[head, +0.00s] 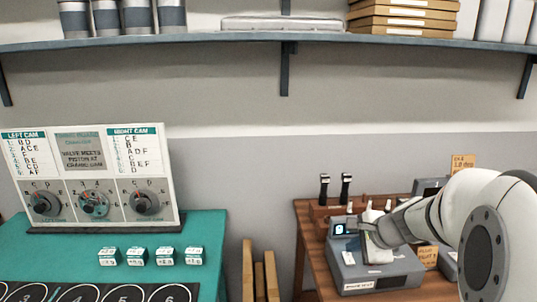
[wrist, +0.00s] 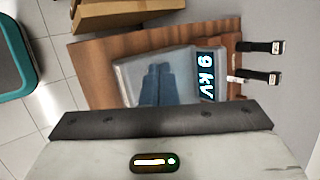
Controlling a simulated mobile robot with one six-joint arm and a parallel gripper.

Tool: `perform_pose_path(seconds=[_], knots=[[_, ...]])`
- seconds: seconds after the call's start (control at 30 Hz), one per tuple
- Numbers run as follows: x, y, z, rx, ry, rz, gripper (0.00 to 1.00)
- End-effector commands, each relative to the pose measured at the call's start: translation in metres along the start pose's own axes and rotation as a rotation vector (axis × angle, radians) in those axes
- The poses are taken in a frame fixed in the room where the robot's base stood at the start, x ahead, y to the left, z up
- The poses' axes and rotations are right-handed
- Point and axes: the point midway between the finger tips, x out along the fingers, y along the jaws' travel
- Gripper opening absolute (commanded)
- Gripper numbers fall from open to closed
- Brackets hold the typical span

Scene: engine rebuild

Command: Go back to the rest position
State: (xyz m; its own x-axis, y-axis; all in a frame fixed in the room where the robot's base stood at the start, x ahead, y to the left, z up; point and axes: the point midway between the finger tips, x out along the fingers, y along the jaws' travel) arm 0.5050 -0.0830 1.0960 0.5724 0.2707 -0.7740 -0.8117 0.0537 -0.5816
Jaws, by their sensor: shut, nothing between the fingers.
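My arm reaches in from the right in the head view, and my gripper (head: 374,232) is over a grey tester box (head: 372,272) on a wooden bench. The fingers look shut, with nothing seen between them; the arm hides part of the box. In the wrist view the grey box (wrist: 128,80) lies beyond the gripper body, with a lit display (wrist: 207,76) that seems to read "9 kV". I cannot tell whether the gripper touches the box.
The wooden bench (head: 312,245) also holds two black-handled tools (head: 324,188) at the back. A teal table (head: 210,235) at left carries a dial board (head: 95,178) and several small labelled boxes. A loaded shelf (head: 200,42) runs above; the wall between is clear.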

Motion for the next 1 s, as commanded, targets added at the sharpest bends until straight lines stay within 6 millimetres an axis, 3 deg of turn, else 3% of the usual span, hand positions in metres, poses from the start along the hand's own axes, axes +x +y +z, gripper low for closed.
perform_pose_path(seconds=[0.03, 0.1, 0.2, 0.3, 0.43, 0.63, 1.0], knots=[[-0.011, 0.015, 0.031, -0.180, -0.018, 0.048, 0.00], [-0.023, 0.043, 0.061, -0.431, -0.039, 0.127, 0.00], [-0.044, 0.083, 0.090, -0.776, -0.060, 0.235, 0.00], [-0.063, 0.119, 0.104, -1.079, -0.071, 0.335, 0.00], [-0.083, 0.150, 0.106, -1.362, -0.071, 0.436, 0.00], [-0.095, 0.168, 0.102, -1.540, -0.066, 0.508, 0.00], [-0.095, 0.168, 0.101, -1.544, -0.065, 0.511, 0.00]])
